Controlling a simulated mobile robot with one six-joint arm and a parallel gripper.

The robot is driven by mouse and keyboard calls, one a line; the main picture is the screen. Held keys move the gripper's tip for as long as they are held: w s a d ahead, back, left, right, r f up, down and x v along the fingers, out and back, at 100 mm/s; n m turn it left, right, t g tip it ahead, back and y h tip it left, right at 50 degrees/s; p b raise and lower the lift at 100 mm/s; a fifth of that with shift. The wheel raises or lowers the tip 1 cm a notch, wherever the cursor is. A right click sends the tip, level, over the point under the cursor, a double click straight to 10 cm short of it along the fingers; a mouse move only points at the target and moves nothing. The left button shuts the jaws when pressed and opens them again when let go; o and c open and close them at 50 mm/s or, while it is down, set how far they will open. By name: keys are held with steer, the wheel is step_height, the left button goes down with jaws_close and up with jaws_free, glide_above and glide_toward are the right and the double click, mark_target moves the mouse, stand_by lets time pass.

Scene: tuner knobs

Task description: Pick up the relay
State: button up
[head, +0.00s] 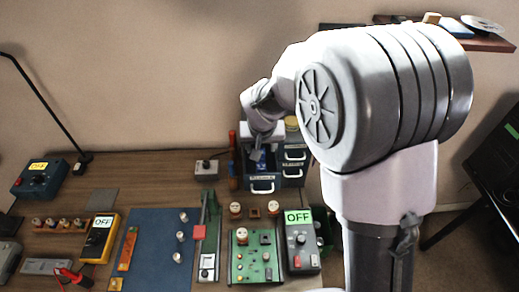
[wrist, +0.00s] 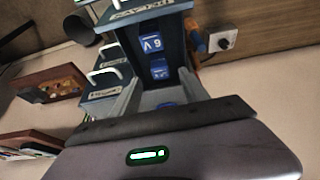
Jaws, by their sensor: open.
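A blue block marked "6 V" (wrist: 151,43), which looks like a relay, lies in a dark open drawer (wrist: 172,28) of the small drawer cabinet. A second blue piece (wrist: 159,69) with a white mark is just nearer to my gripper (wrist: 160,88), and part of another blue piece shows lower between the fingers. My gripper is open, its fingers on either side of the view, pointing into the drawer. I cannot tell whether they touch anything. In the head view a bit of blue (head: 261,158) shows below my wrist at the cabinet (head: 294,170); the fingertips are hard to make out there.
The cabinet's other drawers have white handles (wrist: 104,73). A grey box with a knob (head: 206,169) stands left of the cabinet, with screwdrivers (head: 232,160) between. A green circuit board (head: 254,262) and a meter reading OFF (head: 300,240) lie in front. A wall shelf (head: 490,42) is upper right.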

steer(key=b+x, duration=0.1)
steer(key=x, duration=0.4)
steer(key=shift+w+f, duration=0.25)
steer(key=shift+f, duration=0.05)
steer(key=shift+s+r, duration=0.1)
steer(key=shift+c, duration=0.6)
jaws_close()
